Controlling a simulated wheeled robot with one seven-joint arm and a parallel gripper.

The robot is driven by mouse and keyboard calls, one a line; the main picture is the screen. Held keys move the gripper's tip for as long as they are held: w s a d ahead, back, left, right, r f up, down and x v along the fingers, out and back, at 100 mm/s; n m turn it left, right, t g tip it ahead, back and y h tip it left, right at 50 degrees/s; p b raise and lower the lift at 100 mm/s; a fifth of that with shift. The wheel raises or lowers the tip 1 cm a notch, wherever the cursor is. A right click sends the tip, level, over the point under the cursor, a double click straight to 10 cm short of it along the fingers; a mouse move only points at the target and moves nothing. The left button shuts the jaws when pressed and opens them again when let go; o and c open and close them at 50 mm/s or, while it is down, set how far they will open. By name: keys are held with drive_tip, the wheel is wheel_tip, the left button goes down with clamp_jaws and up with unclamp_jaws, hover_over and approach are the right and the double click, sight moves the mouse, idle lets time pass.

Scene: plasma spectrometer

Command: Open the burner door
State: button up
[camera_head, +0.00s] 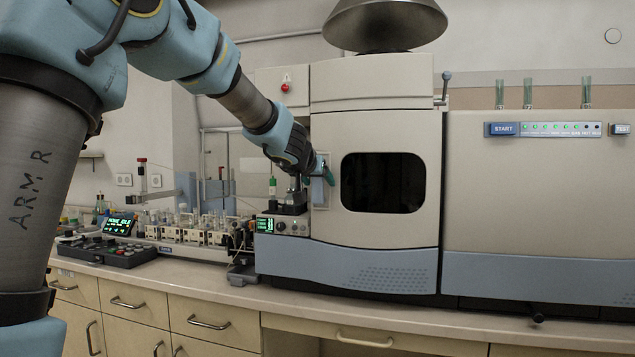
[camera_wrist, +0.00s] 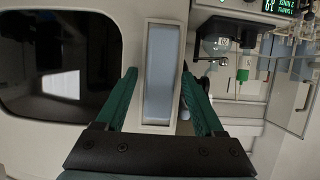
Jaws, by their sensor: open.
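The burner door (camera_head: 420,135) is the beige front panel with a dark rounded window (camera_head: 383,183), and it looks shut and flush with the instrument body. Its handle (camera_head: 320,196) is an upright pale frame with a blue-grey middle at the door's left edge. In the wrist view the handle (camera_wrist: 162,75) stands between the two green fingers of my gripper (camera_wrist: 158,74), one finger on each side. The gripper is open, with a gap visible beside the handle. The dark window (camera_wrist: 60,65) is on the left there. In the head view my gripper (camera_head: 322,172) is partly hidden by my wrist.
A small unit with a green display (camera_head: 282,226) stands just left of the door. An autosampler with several vials (camera_head: 190,230) and a black keypad (camera_head: 108,251) are further left on the bench. A metal hood (camera_head: 385,25) hangs above. The counter front (camera_head: 400,312) is clear.

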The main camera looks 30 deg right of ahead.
clamp_jaws()
idle(0.6)
idle(0.9)
